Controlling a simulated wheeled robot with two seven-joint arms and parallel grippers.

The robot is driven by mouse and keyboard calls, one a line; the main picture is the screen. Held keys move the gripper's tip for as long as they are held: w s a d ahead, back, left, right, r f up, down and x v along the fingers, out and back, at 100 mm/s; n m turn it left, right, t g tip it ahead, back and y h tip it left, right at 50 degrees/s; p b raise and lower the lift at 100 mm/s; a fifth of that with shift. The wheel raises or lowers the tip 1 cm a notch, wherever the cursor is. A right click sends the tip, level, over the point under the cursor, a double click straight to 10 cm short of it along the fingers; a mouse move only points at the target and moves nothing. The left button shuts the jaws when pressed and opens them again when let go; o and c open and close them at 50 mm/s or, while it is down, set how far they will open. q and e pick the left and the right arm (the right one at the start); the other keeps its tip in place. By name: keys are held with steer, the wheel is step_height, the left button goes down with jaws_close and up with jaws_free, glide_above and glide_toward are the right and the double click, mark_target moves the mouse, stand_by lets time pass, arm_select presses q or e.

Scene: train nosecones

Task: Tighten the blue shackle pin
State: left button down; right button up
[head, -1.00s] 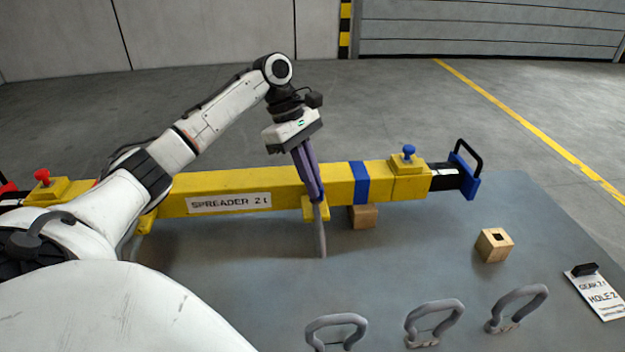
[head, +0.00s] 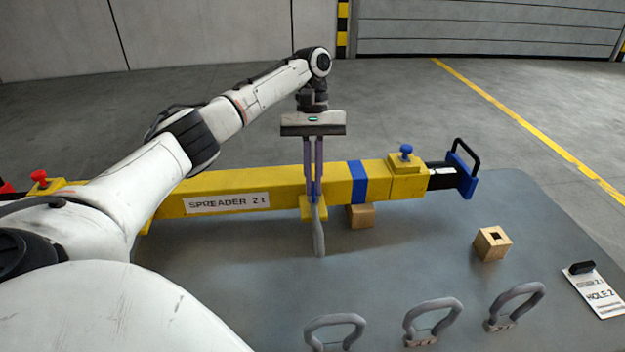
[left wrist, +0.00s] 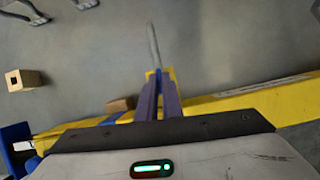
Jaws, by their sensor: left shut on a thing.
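My left gripper (head: 315,198) points down at the front side of the yellow spreader beam (head: 280,183), its purple fingers close together at a yellow lug (head: 306,209). A grey shackle (head: 319,238) shows edge-on below the lug, reaching down towards the table. In the left wrist view the shackle (left wrist: 153,42) extends beyond the fingertips. A little blue, which looks like the shackle pin (left wrist: 158,72), shows between the fingertips; the fingers hide most of it. The gripper is shut on it. How far the pin is screwed in cannot be seen. My right gripper is not in view.
Several grey shackles stand along the table's front, one at front right (head: 516,304). A wooden block with a square hole (head: 492,243) and a label card (head: 597,293) are at right. Another wooden block (head: 361,216) sits by the beam. A blue knob (head: 406,153) tops the beam.

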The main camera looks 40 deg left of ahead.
arm_select(q)
steer(key=m+y, duration=0.1)
steer(key=m, duration=0.1)
steer(key=m+g+y, duration=0.1)
steer(key=m, duration=0.2)
steer(key=shift+w+d+r+m, duration=0.1)
steer(key=shift+w+d+m, duration=0.05)
steer(key=shift+m, duration=0.15)
steer(key=m+y, duration=0.1)
steer(key=m, duration=0.3)
steer(key=shift+d+m+y, duration=0.15)
steer(key=shift+m+y, duration=0.15)
steer(key=shift+y, duration=0.1)
steer(key=m+y, duration=0.1)
steer(key=m, duration=0.2)
steer(key=shift+m, duration=0.3)
steer(key=shift+d+m+t+y, duration=0.15)
steer(key=shift+m+t+y, duration=0.4)
steer(key=shift+m, duration=0.95)
steer(key=c, duration=1.9)
jaws_free()
steer(key=v, duration=1)
steer(key=shift+d, duration=0.25)
